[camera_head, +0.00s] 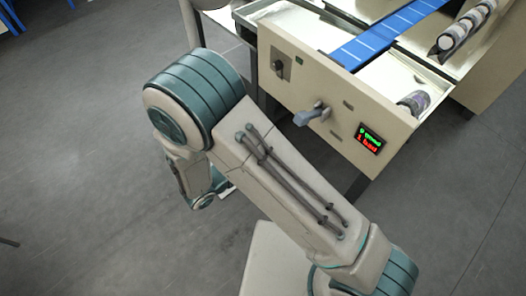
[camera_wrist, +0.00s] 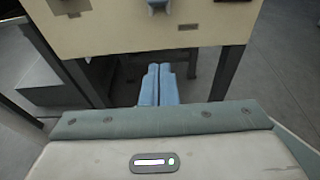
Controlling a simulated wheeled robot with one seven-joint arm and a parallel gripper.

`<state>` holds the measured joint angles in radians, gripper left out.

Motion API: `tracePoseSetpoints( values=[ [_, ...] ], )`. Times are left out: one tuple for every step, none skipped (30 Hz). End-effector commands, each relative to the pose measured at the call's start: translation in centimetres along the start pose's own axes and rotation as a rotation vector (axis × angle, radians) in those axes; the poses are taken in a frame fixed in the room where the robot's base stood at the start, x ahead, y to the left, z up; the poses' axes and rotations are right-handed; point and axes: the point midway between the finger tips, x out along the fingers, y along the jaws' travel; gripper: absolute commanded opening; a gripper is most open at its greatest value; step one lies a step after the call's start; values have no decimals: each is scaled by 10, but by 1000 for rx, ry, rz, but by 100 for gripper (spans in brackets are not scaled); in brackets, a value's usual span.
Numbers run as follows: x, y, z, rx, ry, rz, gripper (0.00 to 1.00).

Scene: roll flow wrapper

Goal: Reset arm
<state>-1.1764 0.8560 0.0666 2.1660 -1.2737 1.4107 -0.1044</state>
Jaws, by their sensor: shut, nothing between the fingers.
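In the wrist view, my gripper (camera_wrist: 158,73) shows as two pale blue fingers side by side, shut with nothing between them. It points at the space below the machine's beige front panel (camera_wrist: 130,28) and appears apart from it. In the head view, my arm is folded in front of the machine and hides my gripper. The machine's front panel (camera_head: 330,92) carries a grey-blue lever handle (camera_head: 312,114), a dark knob (camera_head: 279,68) and a display (camera_head: 370,138) with green and red text.
A blue conveyor belt (camera_head: 385,36) runs along the machine's top. A roll (camera_head: 414,102) lies in the tray at its right front corner, and several rolls (camera_head: 466,28) line the upper right. Dark legs (camera_wrist: 228,72) stand under the panel.

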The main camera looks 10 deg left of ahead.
Motion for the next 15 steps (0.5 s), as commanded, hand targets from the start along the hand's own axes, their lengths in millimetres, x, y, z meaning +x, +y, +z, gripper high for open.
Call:
tracePoseSetpoints(
  values=[
    [0, 0, 0, 0, 0, 0, 0],
    [0, 0, 0, 0, 0, 0, 0],
    [0, 0, 0, 0, 0, 0, 0],
    [0, 0, 0, 0, 0, 0, 0],
    [0, 0, 0, 0, 0, 0, 0],
    [0, 0, 0, 0, 0, 0, 0],
    [0, 0, 0, 0, 0, 0, 0],
    [0, 0, 0, 0, 0, 0, 0],
    [1, 0, 1, 2, 1, -2, 0],
    [2, -1, 3, 7, 3, -8, 0],
    [3, -2, 6, 14, 6, -17, 0],
    [6, -4, 12, 31, 14, -36, 0],
    [9, -6, 18, 48, 21, -58, 0],
    [12, -10, 25, 70, 31, -85, 0],
    [18, -16, 37, 106, 49, -129, 0]
  ],
)
